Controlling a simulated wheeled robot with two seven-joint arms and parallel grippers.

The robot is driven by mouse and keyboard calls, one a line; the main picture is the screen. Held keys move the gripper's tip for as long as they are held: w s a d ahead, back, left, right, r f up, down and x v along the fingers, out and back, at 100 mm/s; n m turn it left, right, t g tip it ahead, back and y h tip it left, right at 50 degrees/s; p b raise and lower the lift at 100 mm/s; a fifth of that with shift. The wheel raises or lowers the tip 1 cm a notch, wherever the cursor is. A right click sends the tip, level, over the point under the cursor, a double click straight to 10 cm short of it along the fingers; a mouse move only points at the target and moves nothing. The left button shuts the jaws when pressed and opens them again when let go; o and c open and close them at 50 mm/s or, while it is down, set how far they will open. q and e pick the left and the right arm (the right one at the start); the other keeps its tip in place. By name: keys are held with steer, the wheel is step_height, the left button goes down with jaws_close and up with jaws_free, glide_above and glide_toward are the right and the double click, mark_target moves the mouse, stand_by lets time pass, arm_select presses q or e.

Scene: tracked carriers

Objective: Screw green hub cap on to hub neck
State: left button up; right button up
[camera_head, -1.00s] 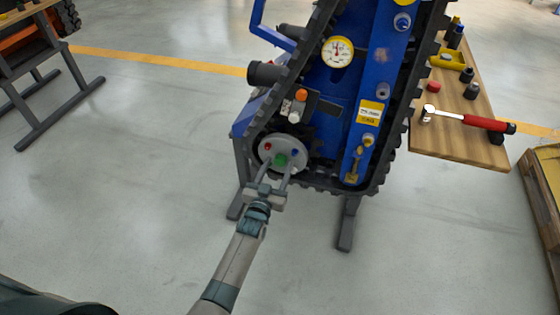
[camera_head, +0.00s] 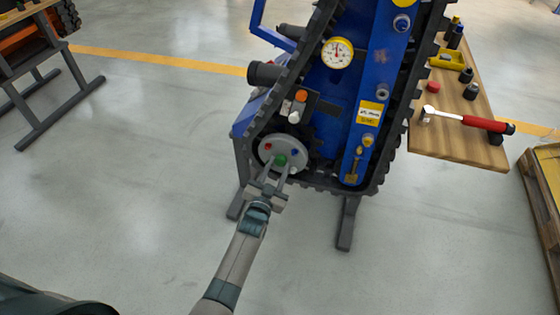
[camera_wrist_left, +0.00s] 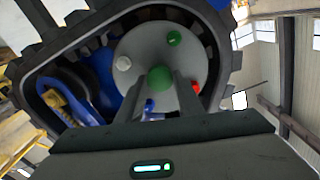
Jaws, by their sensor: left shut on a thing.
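The green hub cap (camera_head: 281,160) sits at the middle of the grey round hub disc (camera_head: 267,154), at the lower left of the tracked carrier. My left gripper (camera_head: 279,165) reaches up to it from below and is shut on it. In the left wrist view the green cap (camera_wrist_left: 160,79) shows between my fingertips (camera_wrist_left: 161,90), in front of the disc (camera_wrist_left: 145,42). The hub neck is hidden behind the cap, so I cannot tell how far the cap is on. My right gripper is out of view.
The disc carries small coloured studs, such as a red one (camera_wrist_left: 197,86) and a white one (camera_wrist_left: 123,63). Black track (camera_head: 325,186) surrounds the hub.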

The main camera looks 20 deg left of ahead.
arm_select(q)
steer(key=m, duration=0.6)
steer(key=shift+m+b, duration=0.3)
steer(key=m+b, duration=0.1)
steer(key=m, duration=0.1)
steer(key=m+b, duration=0.1)
steer(key=m, duration=0.2)
steer(key=shift+f+m, duration=0.2)
steer(key=shift+m, duration=0.1)
steer(key=m, duration=0.3)
steer(key=shift+r+b, duration=0.1)
steer(key=shift+b, duration=0.3)
steer(key=shift+r+m, duration=0.15)
steer(key=shift+m, duration=0.35)
